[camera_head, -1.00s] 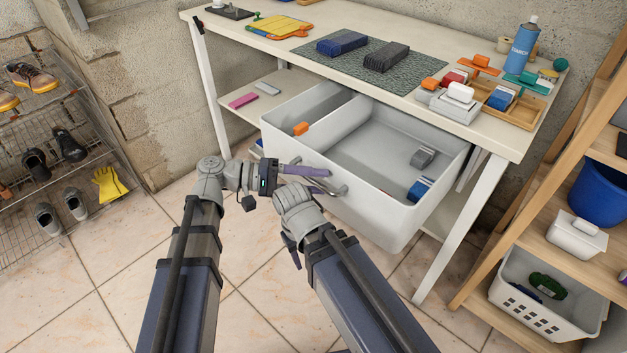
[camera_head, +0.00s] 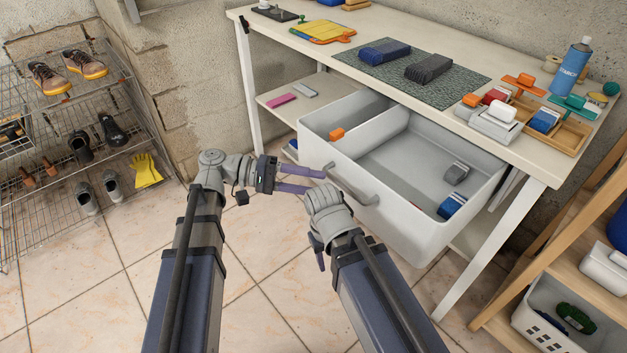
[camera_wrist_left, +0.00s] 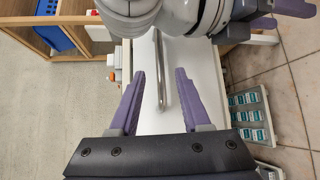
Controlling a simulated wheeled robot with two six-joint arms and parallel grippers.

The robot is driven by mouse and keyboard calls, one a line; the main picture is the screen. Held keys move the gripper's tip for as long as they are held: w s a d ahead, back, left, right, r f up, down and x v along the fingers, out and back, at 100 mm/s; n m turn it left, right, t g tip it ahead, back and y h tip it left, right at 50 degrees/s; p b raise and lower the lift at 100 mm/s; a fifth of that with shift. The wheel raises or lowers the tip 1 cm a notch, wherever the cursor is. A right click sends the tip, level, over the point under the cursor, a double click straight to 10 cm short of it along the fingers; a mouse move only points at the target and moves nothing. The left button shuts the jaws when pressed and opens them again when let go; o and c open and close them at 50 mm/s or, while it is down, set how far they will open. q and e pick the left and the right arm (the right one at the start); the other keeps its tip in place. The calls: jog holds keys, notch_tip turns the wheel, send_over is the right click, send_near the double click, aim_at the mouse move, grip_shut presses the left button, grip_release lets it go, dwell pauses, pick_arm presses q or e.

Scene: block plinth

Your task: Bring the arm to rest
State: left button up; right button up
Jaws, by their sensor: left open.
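My left gripper (camera_head: 315,181) is open and empty, in front of the pulled-out light grey drawer (camera_head: 400,215). Its purple fingertips are close to the left end of the drawer's grey handle (camera_head: 352,188). In the left wrist view the handle (camera_wrist_left: 160,75) shows between the two spread fingers (camera_wrist_left: 157,72), with nothing gripped. My right arm is folded just right of the left gripper, in front of the drawer. The fingers of my right gripper (camera_head: 318,250) are partly hidden under its wrist, and their opening is unclear.
The white table (camera_head: 545,170) above carries brushes on a mat and a blue spray can (camera_head: 570,68). A wire shoe rack (camera_head: 45,215) stands left, a wooden shelf (camera_head: 560,250) right. Floor between is clear.

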pick_arm(q)
jog(key=s+a+f+t+y, duration=0.1)
jog(key=a+f+y, duration=0.25)
jog(key=f, duration=0.35)
jog(key=s+a+f+t+y, duration=0.1)
jog(key=a+f+y, duration=0.2)
jog(key=f+y, duration=0.3)
jog(key=s+a+f+t+y, duration=0.1)
jog(key=a+f+y, duration=0.2)
jog(key=a, duration=0.3)
jog(key=a+f+y, duration=0.3)
jog(key=a+y, duration=0.1)
jog(key=a, duration=0.2)
jog(key=s+d+r+m+g+y, duration=0.1)
jog(key=s+d+m, duration=0.4)
jog(key=d, duration=0.6)
notch_tip(320, 180, up, 29)
jog(key=n+p, duration=0.1)
jog(key=p, duration=2.8)
jog(key=shift+s+p, duration=0.4)
